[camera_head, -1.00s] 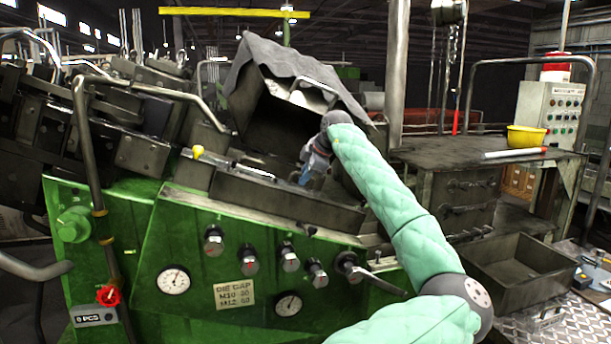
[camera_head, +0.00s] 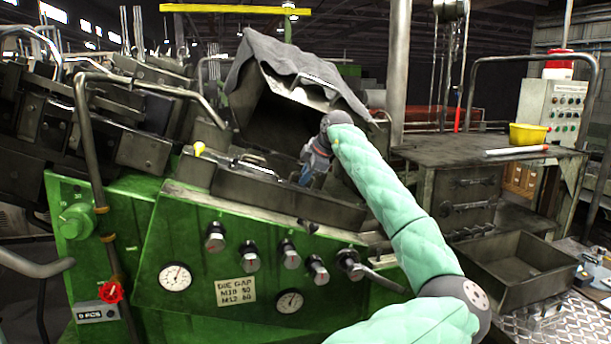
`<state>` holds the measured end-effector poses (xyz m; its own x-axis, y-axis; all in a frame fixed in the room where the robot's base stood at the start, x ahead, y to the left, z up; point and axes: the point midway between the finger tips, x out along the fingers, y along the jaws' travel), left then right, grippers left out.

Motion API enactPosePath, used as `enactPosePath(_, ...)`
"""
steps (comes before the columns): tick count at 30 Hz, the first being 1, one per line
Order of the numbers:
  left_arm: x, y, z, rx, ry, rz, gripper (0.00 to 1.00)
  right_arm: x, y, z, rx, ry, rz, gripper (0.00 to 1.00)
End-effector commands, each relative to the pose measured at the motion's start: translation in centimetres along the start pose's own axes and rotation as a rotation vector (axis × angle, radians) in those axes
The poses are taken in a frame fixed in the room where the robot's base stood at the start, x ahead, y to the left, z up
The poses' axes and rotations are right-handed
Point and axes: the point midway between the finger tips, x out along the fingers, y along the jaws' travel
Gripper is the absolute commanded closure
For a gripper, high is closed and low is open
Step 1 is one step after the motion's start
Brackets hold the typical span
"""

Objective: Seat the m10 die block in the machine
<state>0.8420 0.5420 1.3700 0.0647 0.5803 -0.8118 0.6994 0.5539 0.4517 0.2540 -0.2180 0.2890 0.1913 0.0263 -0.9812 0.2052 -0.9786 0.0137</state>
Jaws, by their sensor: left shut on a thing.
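The green machine (camera_head: 200,255) fills the left and middle, with a dark trough (camera_head: 280,196) along its top and a "DIE GAP" plate (camera_head: 235,290) on its front. My left gripper (camera_head: 307,176) points down at the trough, near its right part, and is shut. The m10 die block cannot be made out; whatever the fingers hold is hidden by the gripper and the trough's front wall. I cannot tell whether it touches the seat. My right gripper is out of view.
A raised dark hood (camera_head: 295,75) with a grey cloth stands behind the gripper. A lever (camera_head: 375,275) and knobs stick out of the machine's front. To the right are an empty metal tray (camera_head: 515,270) and a workbench (camera_head: 470,155) with a yellow bowl (camera_head: 527,135).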

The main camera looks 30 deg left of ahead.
Motion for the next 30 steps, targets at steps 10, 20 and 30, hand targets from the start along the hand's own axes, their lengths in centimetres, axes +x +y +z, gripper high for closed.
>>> enactPosePath(10,0.16,-0.08,-0.14,-0.002,0.0,0.003,1.0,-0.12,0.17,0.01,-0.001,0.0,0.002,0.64)
enactPosePath(20,0.29,-0.16,-0.08,-0.001,0.0,0.0,0.64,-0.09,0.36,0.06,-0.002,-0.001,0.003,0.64)
enactPosePath(30,0.68,-0.37,0.11,0.001,0.0,-0.005,0.58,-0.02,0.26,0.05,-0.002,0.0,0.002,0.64)
